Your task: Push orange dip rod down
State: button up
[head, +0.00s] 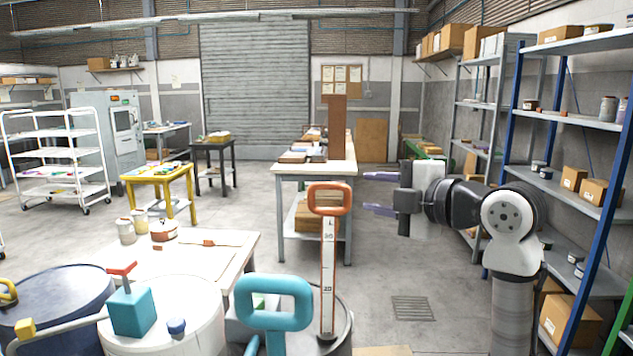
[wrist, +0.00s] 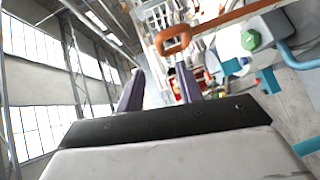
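The orange dip rod (head: 328,262) stands upright, with a looped orange handle on top and a pale scale strip with markings. Its lower end goes into a dark-rimmed drum (head: 348,325) and is hidden. In the wrist view the rod's orange handle (wrist: 173,40) shows beyond the fingertips, near the right finger. My gripper (head: 375,193) is to the right of the handle in the head view, at about the same picture height. Its purple fingers are spread apart and empty, and they also show in the wrist view (wrist: 160,80). I see no contact with the rod.
A large teal handle (head: 274,288) stands in front, left of the rod. A white drum (head: 180,325) with a teal block (head: 131,311) and a blue drum (head: 60,290) are further left. A workbench (head: 315,170) stands behind. Blue-post shelves (head: 585,125) are at the right.

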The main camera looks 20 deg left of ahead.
aim_at(334, 187)
jog(key=p+x, duration=0.5)
jog(key=x, duration=0.8)
jog(key=shift+w+a+f, duration=0.1)
jog(key=shift+a, duration=0.1)
jog(key=shift+c, duration=0.2)
grip_shut()
